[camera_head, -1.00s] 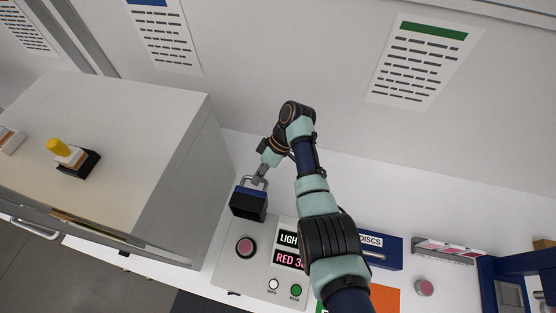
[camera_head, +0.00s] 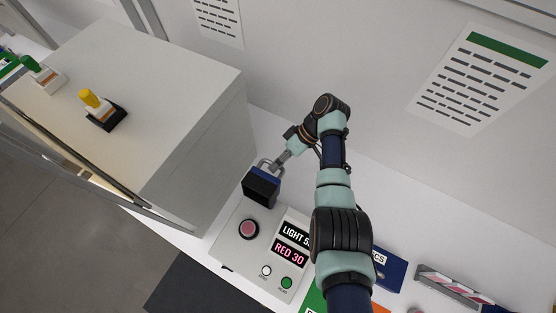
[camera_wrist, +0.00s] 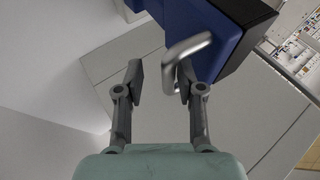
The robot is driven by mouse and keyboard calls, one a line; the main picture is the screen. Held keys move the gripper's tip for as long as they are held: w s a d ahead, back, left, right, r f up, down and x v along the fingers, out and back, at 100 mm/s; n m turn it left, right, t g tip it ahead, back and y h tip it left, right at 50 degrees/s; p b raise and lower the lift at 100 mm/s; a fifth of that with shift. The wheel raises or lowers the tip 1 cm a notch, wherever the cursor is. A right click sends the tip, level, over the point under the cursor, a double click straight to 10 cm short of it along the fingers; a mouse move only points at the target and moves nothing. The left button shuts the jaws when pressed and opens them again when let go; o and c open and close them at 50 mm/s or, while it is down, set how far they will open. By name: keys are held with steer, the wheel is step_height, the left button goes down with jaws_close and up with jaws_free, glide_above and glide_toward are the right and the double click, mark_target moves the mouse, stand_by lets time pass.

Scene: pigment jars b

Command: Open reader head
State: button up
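The reader (camera_head: 240,243) is a light grey box on the white counter. Its reader head (camera_head: 261,188), a blue and black block with a metal loop handle (camera_head: 264,165), stands raised at the back of the box. The round well with a pink disc (camera_head: 249,229) is uncovered in front of it. My gripper (camera_head: 274,164) is at the handle. In the wrist view my gripper (camera_wrist: 161,80) has its fingers apart. The right finger overlaps the handle (camera_wrist: 186,48); the left finger is clear of it. I cannot tell whether the right finger touches the handle.
The reader shows a "RED 30" display (camera_head: 290,252), a white button (camera_head: 266,271) and a green button (camera_head: 286,282). A large grey cabinet (camera_head: 200,130) stands close on the left, with a yellow-topped item (camera_head: 95,103) on it. A blue box (camera_head: 388,270) lies right of my arm.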

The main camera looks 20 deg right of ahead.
steer(key=shift+w+r, duration=0.1)
steer(key=shift+r, duration=0.15)
steer(key=v, duration=1.1)
steer(key=shift+d+r, duration=0.25)
steer(key=shift+d, duration=0.05)
steer(key=w+a+m+t+h+p, duration=0.1)
steer(key=w+a+t+h+p, duration=0.15)
steer(key=a, duration=0.35)
steer(key=w+a+m+t+h+p, duration=0.1)
steer(key=w+a+m+t+h, duration=0.1)
steer(key=a+t+h, duration=0.3)
steer(key=s+a+r+m+t, duration=0.1)
steer(key=s+a+r+t, duration=0.1)
steer(key=s+a+r, duration=0.3)
steer(key=s+a+r+m+t+p, duration=0.1)
steer(key=s+a+r+m+t, duration=0.1)
steer(key=s+a+r, duration=0.4)
step_height(320, 180, up, 5)
steer(key=s+t, duration=0.1)
steer(key=s, duration=0.1)
steer(key=shift+s+f, duration=0.2)
steer(key=shift+s, duration=0.1)
